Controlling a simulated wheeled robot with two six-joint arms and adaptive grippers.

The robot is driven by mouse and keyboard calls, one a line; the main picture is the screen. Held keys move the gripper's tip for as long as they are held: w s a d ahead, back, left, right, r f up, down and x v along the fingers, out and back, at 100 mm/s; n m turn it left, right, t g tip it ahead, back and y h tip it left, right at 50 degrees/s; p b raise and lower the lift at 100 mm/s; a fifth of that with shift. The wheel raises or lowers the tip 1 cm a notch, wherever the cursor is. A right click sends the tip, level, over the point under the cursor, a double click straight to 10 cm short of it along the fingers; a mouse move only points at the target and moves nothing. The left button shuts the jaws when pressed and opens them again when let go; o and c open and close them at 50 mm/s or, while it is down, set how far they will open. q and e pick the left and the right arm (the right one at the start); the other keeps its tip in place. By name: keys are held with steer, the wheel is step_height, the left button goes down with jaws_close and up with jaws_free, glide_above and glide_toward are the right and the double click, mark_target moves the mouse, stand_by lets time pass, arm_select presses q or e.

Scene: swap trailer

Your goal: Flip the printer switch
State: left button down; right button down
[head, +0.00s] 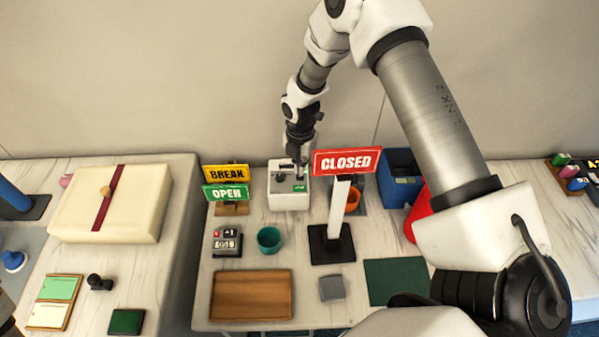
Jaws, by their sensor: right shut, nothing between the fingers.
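A small white box-shaped device (289,200), which looks like the printer, stands at the back of the middle table. It has a dark top area and a small green mark at its front right. My right arm reaches down from above, and my right gripper (298,168) is shut and empty at the top of this device. I cannot tell whether the fingertips touch it. The switch is too small to make out, and the gripper covers part of the device's top. My left gripper is not in view.
A red CLOSED sign (346,161) on a black-based stand is close right of the device. BREAK (226,172) and OPEN (225,191) signs stand left. A teal cup (269,240), a counter (227,242) and a wooden tray (251,295) are in front. A blue box (400,178) is at back right.

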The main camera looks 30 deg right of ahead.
steer(key=shift+f+b, duration=0.9)
steer(key=shift+f, duration=0.35)
stand_by(1.0)
step_height(320, 180, up, 7)
steer(key=p, duration=0.5)
stand_by(0.5)
